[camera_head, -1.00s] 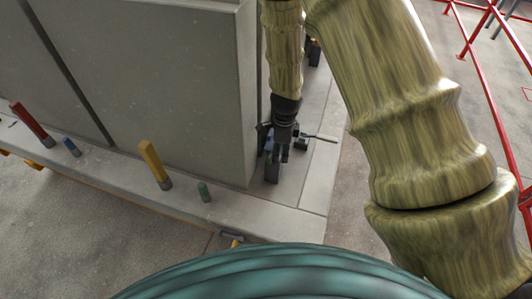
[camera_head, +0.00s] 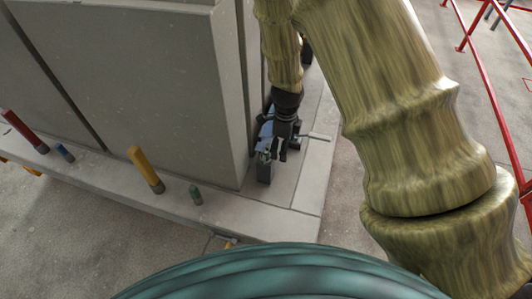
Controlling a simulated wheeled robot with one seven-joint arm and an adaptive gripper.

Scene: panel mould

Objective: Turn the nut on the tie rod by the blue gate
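My gripper (camera_head: 276,155) is small and dark at the end of my arm, beside the right end of the grey panel mould (camera_head: 150,90). It points down over dark hardware (camera_head: 264,174) on the ledge. A thin light rod (camera_head: 318,137) sticks out to the right from beside the gripper. A small bluish patch (camera_head: 266,133) shows between the gripper and the panel edge. The nut cannot be made out, as the gripper and wrist cover that spot. Whether the fingers are open or shut is too small to tell.
A hammer-like tool (camera_head: 225,241) lies by the front edge. Red railings (camera_head: 490,85) stand at the right. The floor between is clear.

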